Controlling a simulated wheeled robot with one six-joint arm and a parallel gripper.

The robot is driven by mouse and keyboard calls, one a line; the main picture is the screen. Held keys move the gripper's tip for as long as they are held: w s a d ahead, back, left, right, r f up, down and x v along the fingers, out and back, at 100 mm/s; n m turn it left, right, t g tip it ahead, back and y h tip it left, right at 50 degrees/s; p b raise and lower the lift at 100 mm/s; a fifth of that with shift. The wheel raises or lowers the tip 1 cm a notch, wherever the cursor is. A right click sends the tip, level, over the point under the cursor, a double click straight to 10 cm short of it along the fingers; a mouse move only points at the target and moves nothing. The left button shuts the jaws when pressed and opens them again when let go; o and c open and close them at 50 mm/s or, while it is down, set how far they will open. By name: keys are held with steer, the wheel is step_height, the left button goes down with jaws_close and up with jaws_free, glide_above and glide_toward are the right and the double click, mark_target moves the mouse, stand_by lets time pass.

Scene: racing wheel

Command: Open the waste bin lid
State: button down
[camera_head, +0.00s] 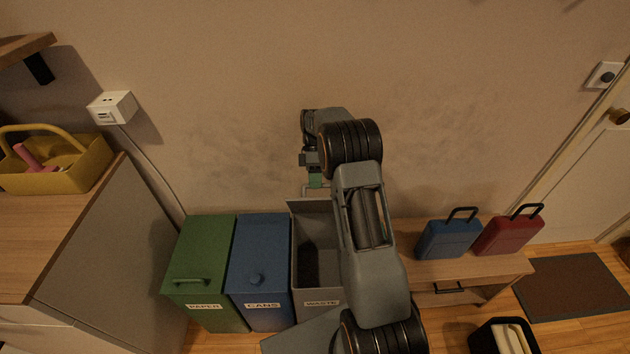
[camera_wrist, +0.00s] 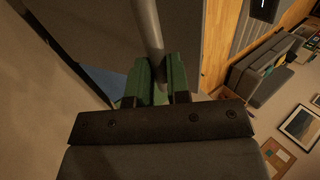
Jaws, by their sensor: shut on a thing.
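The waste bin (camera_head: 318,304) is grey with a WASTE label and stands right of the other bins. Its lid (camera_head: 298,207) is raised, standing roughly upright at the back near the wall, and the dark inside of the bin shows. My gripper (camera_head: 315,184) is above the raised lid, with my arm reaching over the bin's right side and hiding part of it. In the wrist view my gripper's green fingers (camera_wrist: 157,75) are shut on the lid's grey bar handle (camera_wrist: 147,28).
The green PAPER bin (camera_head: 203,262) and blue CANS bin (camera_head: 262,262) stand shut at the left. A low wooden bench (camera_head: 488,267) with a blue case (camera_head: 447,239) and a red case (camera_head: 509,235) is at the right. A black basket (camera_head: 478,341) stands in front.

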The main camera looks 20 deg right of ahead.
steer(key=c, duration=1.5)
jaws_free()
steer(key=shift+w+d+f, duration=0.1)
steer(key=shift+f, duration=0.5)
steer(key=shift+o, duration=0.8)
steer(key=shift+w+f, duration=0.15)
steer(key=shift+w, duration=0.05)
steer(key=shift+o, duration=1.2)
steer(key=shift+r, duration=0.25)
steer(key=shift+r, duration=0.1)
steer(key=s+a+r, duration=0.2)
steer(key=s+r, duration=1)
steer(key=s, duration=0.1)
steer(key=shift+s+a+r+b, duration=0.15)
steer(key=shift+s+r+b, duration=0.15)
steer(key=shift+s, duration=0.1)
